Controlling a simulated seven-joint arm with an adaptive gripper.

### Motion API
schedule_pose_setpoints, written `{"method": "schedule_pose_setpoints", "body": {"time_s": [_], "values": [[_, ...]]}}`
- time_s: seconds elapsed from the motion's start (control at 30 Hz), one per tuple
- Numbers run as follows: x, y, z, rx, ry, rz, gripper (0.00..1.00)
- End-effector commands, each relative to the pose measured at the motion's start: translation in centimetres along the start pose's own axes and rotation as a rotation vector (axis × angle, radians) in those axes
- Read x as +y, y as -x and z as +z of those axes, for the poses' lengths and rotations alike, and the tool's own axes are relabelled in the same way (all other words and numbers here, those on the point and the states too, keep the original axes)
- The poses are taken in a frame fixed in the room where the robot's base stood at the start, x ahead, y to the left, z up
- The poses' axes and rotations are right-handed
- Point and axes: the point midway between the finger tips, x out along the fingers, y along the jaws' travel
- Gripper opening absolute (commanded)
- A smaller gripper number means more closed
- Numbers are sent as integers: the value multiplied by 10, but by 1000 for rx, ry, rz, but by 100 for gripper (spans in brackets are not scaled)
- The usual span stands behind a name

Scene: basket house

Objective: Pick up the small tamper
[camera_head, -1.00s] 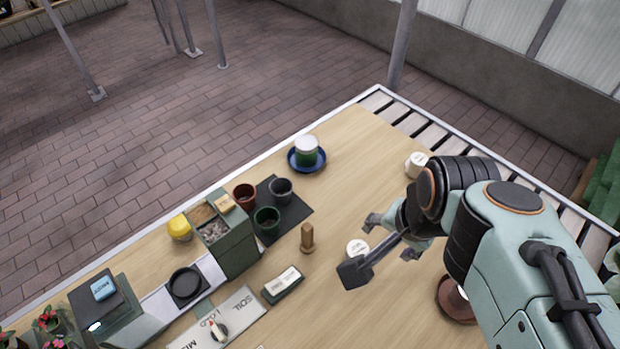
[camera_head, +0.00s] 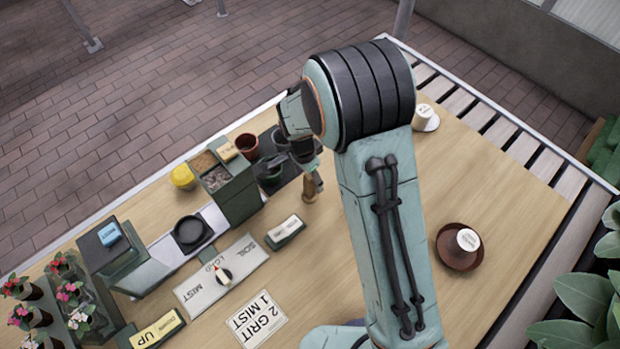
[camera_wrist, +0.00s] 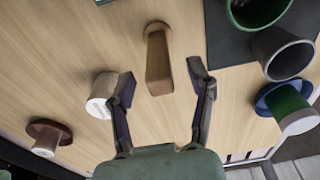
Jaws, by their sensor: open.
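In the wrist view the tamper (camera_wrist: 158,62) shows whole, with the handle end toward my gripper (camera_wrist: 162,82). My gripper is open and empty. Its two fingers are on either side of the handle's near end in this view, with visible gaps. I cannot tell how far above the handle they are.
Pots stand on the dark mat (camera_wrist: 226,45), including a grey pot (camera_wrist: 281,53). A green bin box (camera_head: 238,200) and a labelled block (camera_head: 286,233) are nearby. Table to the right is mostly clear.

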Motion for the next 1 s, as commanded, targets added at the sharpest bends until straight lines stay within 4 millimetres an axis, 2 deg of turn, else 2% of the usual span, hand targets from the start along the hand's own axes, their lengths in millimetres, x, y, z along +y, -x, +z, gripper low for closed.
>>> {"method": "schedule_pose_setpoints", "body": {"time_s": [0.1,0.2,0.5,0.67,0.7,1.0], "values": [[1,-18,0,-1,0,2,54],[0,-26,0,0,-1,1,54],[0,-29,-1,1,-1,-1,54],[0,-29,-1,0,-1,-1,4],[0,-29,-1,0,-1,-1,0],[0,-29,0,0,-1,0,0]]}}
